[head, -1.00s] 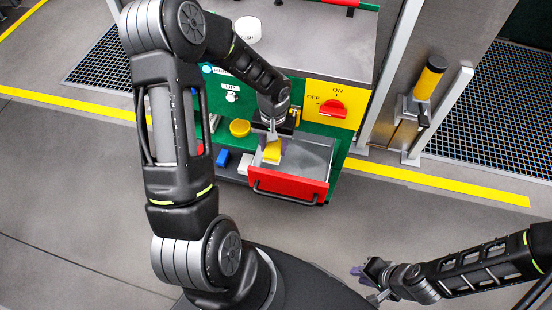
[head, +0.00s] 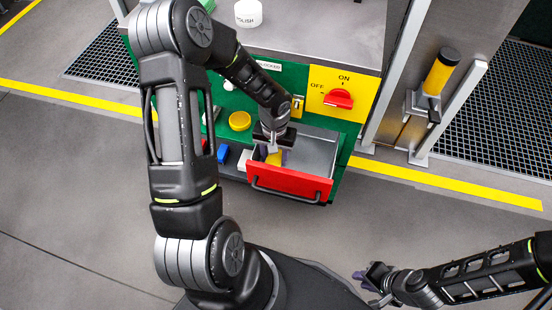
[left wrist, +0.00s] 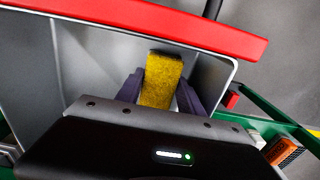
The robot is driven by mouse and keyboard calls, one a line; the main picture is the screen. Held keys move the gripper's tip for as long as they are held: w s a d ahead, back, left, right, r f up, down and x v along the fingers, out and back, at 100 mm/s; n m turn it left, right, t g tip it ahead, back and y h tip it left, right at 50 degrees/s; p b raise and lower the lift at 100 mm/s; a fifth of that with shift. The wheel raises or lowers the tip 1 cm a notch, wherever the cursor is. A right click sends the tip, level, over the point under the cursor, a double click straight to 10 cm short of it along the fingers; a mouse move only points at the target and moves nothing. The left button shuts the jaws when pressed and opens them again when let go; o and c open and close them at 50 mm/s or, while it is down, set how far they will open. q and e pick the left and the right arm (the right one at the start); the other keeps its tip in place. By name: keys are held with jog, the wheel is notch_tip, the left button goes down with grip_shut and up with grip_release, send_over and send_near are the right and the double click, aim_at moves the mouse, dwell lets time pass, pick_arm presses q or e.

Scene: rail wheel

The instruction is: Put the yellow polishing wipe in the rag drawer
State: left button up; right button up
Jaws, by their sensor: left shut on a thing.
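The yellow polishing wipe (head: 274,158) is held by my left gripper (head: 272,152) at the open drawer (head: 318,152). The drawer has a red front and a black bar handle. In the left wrist view the wipe (left wrist: 162,80) stands between the two purple fingers of my left gripper (left wrist: 160,88), with the grey drawer walls around it. I cannot tell whether the wipe touches the drawer floor. My right gripper (head: 368,284) is low at the right, away from the cabinet, and its jaw gap is unclear.
A red switch (head: 339,98) on a yellow ON/OFF plate is above the drawer. A yellow round object (head: 240,121), a blue block (head: 223,153) and a white block (head: 243,160) are left of it. A white polish pot (head: 248,13) stands on top.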

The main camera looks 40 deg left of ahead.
aim_at(274, 157)
pick_arm(q)
jog(key=shift+f, duration=0.15)
jog(key=o, duration=0.9)
jog(key=shift+r+p, duration=0.35)
jog(key=shift+r, duration=0.3)
notch_tip(274, 157, up, 11)
jog(key=shift+f+p, duration=0.1)
jog(key=shift+p, duration=1.15)
